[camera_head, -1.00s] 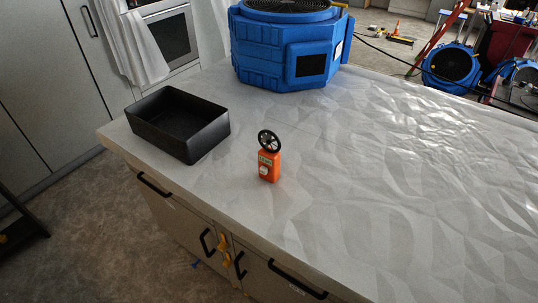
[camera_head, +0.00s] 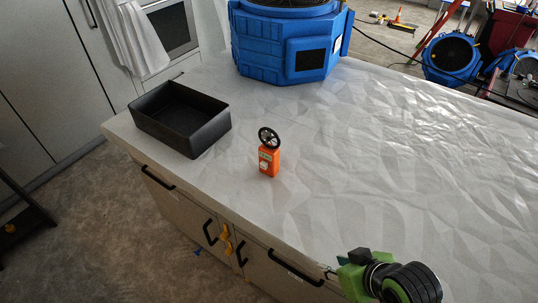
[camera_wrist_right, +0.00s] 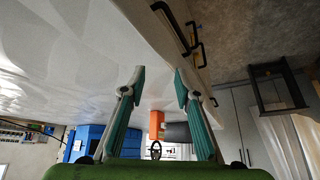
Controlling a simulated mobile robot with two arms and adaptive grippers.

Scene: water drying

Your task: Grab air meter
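The air meter (camera_head: 269,161) is a small orange device with a black round fan wheel on top. It stands upright on the covered counter (camera_head: 370,150), right of a black tray. My right gripper (camera_head: 338,268) is at the counter's front edge, lower right of the meter and apart from it; its fingers are small in the head view. In the right wrist view, which is upside down, the two teal-padded fingers (camera_wrist_right: 159,80) are spread with nothing between the tips. The meter (camera_wrist_right: 156,123) shows beyond them. My left gripper is not in view.
The black open tray (camera_head: 181,122) stands at the counter's left end. A large blue air machine (camera_head: 285,45) stands at the back of the counter. The counter between my right gripper and the meter is clear. Drawers with black handles (camera_head: 297,272) line the front.

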